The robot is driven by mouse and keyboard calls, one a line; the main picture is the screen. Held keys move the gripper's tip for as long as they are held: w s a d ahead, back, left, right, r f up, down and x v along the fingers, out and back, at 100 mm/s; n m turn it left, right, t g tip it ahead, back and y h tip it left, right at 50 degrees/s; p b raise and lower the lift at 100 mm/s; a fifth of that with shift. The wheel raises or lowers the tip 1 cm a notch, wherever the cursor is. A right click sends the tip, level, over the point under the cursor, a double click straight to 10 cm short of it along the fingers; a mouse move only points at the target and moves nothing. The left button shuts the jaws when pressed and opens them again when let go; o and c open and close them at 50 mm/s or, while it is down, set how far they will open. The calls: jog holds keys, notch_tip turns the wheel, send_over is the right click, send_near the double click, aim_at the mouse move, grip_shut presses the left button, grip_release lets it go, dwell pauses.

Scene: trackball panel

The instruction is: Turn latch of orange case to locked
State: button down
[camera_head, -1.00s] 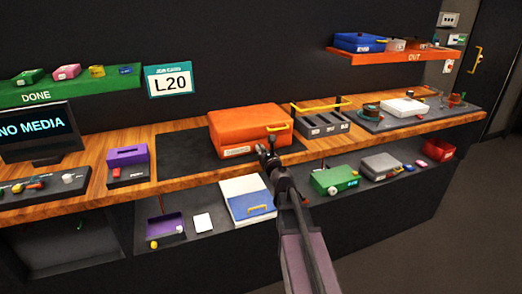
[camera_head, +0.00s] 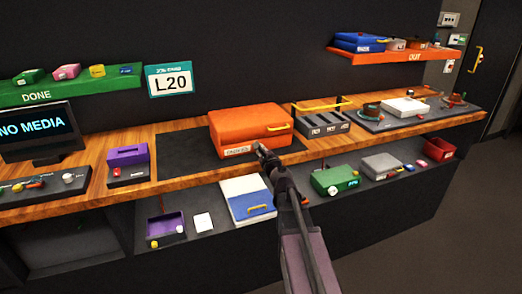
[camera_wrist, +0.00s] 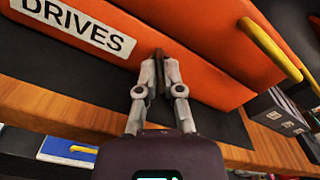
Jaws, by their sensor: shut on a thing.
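The orange case (camera_head: 235,121) sits on a dark mat on the wooden bench, lid down. Its front face fills much of the wrist view (camera_wrist: 215,50), with a white DRIVES label (camera_wrist: 78,24) to the left of my fingers. My gripper (camera_head: 262,148) is at the case's front face, right of the label. In the wrist view my gripper (camera_wrist: 159,70) is shut on a small dark latch (camera_wrist: 158,53), mostly hidden between the fingertips. Its exact angle cannot be told.
A yellow handle (camera_wrist: 270,49) sticks out of the case front, right of my fingers. A black slotted rack (camera_head: 322,124) stands right of the case. A blue-and-white case (camera_head: 246,198) lies on the lower shelf. Dark mat (camera_head: 180,154) is bare left of the case.

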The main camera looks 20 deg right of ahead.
jog(key=n, duration=0.5)
jog(key=shift+f+n, duration=0.1)
jog(key=shift+n, duration=0.2)
jog(key=n, duration=0.5)
jog(key=shift+f+n, duration=0.1)
jog(key=shift+n, duration=0.2)
jog(key=c, duration=0.8)
grip_release()
jog(key=shift+a, duration=0.1)
jog(key=shift+s, duration=0.1)
jog(key=shift+s, duration=3.7)
